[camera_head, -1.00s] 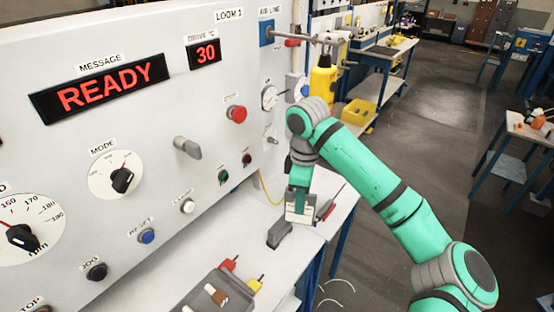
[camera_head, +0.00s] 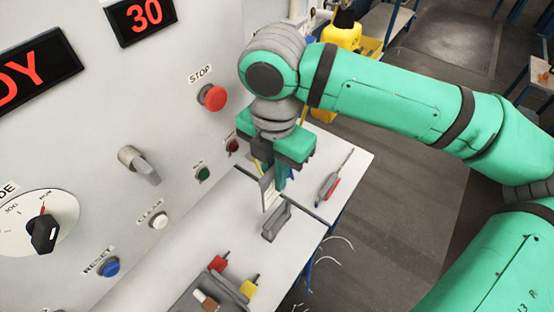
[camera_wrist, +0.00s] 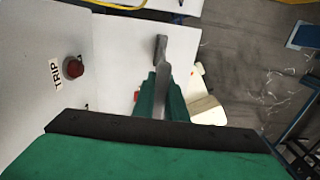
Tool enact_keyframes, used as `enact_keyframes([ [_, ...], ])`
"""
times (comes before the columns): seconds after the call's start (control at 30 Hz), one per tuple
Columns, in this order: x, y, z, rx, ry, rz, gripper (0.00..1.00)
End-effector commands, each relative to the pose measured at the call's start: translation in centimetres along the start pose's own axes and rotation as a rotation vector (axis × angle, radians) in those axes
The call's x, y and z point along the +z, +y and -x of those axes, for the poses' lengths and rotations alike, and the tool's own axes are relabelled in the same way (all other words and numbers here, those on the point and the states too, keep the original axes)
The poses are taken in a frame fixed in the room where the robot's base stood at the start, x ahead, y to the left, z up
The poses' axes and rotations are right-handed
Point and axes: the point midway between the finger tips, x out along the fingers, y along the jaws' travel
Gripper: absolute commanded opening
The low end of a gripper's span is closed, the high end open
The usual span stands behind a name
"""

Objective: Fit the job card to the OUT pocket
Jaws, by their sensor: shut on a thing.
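The job card (camera_head: 267,188) is a pale card with darker edges, held upright between the fingers of my gripper (camera_head: 277,183) over the white shelf, beside the machine panel. In the wrist view the card (camera_wrist: 164,72) shows nearly edge-on, as a thin grey strip rising from the green fingers (camera_wrist: 160,100). A grey block-like holder (camera_head: 279,223) stands on the shelf just in front of the card; whether they touch is unclear. A grey block (camera_wrist: 160,46) also shows beyond the card in the wrist view. No OUT label is readable, so I cannot identify the OUT pocket.
A red-handled tool (camera_head: 329,186) lies on the shelf to the right. A grey tray (camera_head: 190,301) with red and yellow items sits at the front. The panel carries the STOP button (camera_head: 212,97), a grey lever (camera_head: 139,164) and a dial (camera_head: 42,230).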

Motion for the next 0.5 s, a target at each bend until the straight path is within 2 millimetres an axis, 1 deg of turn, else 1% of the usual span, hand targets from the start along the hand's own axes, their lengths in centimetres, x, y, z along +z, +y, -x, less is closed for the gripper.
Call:
enact_keyframes([
  [0.1, 0.1, -0.4, -0.2, -0.001, -0.001, 0.006, 0.0],
  [0.27, -0.1, -0.2, -0.8, -0.001, 0.0, 0.011, 0.0],
  [0.5, -0.3, 0.0, -2.5, -0.001, 0.0, 0.018, 0.0],
])
